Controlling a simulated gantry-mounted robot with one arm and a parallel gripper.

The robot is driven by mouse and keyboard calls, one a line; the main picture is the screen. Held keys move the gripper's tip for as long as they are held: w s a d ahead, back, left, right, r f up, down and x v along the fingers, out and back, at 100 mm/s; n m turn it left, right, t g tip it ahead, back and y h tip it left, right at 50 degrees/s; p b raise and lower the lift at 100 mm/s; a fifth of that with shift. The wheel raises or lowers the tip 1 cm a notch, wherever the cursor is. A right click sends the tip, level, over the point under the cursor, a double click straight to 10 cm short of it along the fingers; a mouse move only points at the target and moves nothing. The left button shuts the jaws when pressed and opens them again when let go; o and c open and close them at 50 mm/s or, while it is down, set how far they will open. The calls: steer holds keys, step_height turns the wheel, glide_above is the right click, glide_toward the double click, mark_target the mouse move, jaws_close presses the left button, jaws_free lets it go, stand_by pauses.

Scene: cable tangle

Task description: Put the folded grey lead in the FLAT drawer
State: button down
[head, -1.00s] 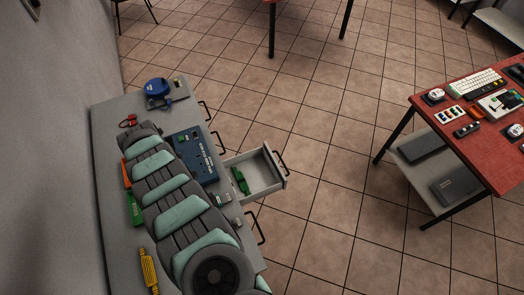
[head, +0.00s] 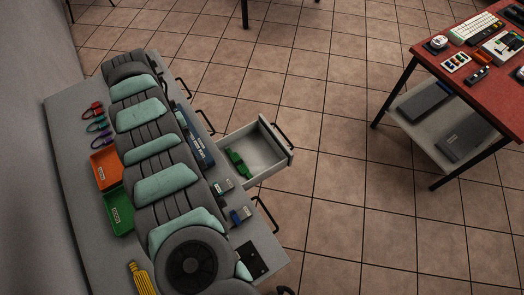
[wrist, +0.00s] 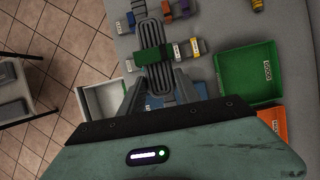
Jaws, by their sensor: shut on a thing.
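My gripper (wrist: 158,75) is shut on the folded grey lead (wrist: 153,28), a ribbed grey bundle with a green band around it. It holds the lead over the bench, and the lead points away from the wrist. In the head view my arm hides the gripper and the lead. A pulled-out drawer (head: 281,137) stands open at the bench's right side, with a green item (head: 238,164) inside. In the wrist view the drawer (wrist: 82,98) is left of the gripper, partly behind it. I cannot read any drawer label.
An orange tray (head: 107,167) and a green tray (head: 118,210) lie left of my arm. Small coloured items (head: 97,124) and a yellow item (head: 142,278) lie on the bench (head: 70,190). Grey connector pieces (head: 222,186) lie near the drawer. Other closed drawers have protruding handles (head: 205,120).

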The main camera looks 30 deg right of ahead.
steer(key=shift+w+f+b, duration=0.2)
steer(key=shift+f+b, duration=0.35)
steer(key=shift+b, duration=0.25)
steer(key=shift+w+d+r+p, duration=0.1)
steer(key=shift+d+r+p, duration=0.1)
steer(key=shift+p, duration=0.1)
steer(key=shift+a, duration=0.25)
